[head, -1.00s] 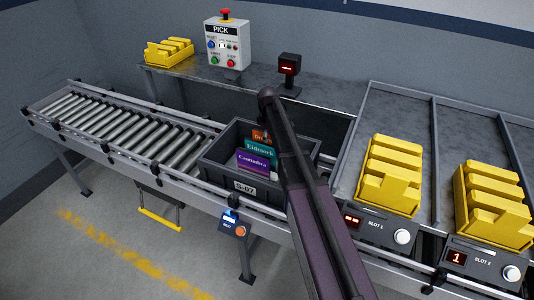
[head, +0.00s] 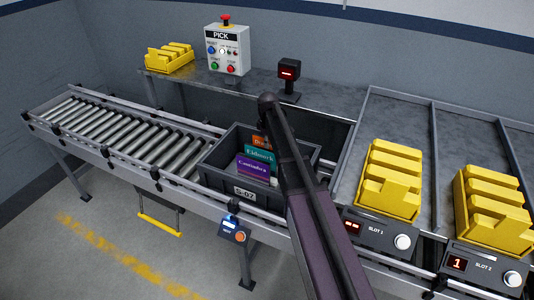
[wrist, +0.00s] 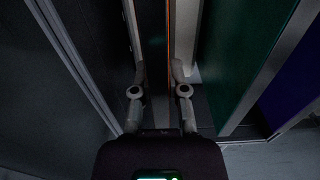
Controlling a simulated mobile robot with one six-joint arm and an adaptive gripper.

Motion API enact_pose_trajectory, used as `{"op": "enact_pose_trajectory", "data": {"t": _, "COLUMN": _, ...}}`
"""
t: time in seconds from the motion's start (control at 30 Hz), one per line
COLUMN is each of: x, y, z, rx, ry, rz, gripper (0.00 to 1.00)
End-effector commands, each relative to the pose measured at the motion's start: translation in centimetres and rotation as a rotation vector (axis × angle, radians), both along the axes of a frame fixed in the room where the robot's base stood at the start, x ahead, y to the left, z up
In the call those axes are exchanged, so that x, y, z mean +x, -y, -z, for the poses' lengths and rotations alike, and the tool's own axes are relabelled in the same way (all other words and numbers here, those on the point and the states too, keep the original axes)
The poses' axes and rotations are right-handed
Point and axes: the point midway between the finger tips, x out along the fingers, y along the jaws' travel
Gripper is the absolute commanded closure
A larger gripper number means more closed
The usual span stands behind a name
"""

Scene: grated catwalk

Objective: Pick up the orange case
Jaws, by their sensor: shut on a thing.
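The orange case (head: 259,142) stands upright at the back of a dark grey tote (head: 222,177), partly hidden by my arm and by the teal case in front. In the wrist view, my gripper (wrist: 158,76) reaches down into the tote with its fingers on either side of a thin, dark, upright case with an orange edge (wrist: 168,35). The gripper is shut on this case, which I take to be the orange one. In the head view my arm hides the fingers.
A teal case (head: 260,154) and a purple case (head: 253,169) stand in front of it, close to the right finger in the wrist view. The tote wall (wrist: 75,55) is near on the left. Yellow bins (head: 389,180) stand at the right.

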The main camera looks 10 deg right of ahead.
Motion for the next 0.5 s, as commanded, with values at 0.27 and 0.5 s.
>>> {"op": "enact_pose_trajectory", "data": {"t": 0.27, "x": 0.0, "y": 0.0, "z": -0.4, "rx": 0.0, "ry": 0.0, "rz": 0.0, "gripper": 1.0}}
{"op": "enact_pose_trajectory", "data": {"t": 0.5, "x": 0.0, "y": 0.0, "z": -1.8, "rx": 0.0, "ry": 0.0, "rz": 0.0, "gripper": 1.0}}
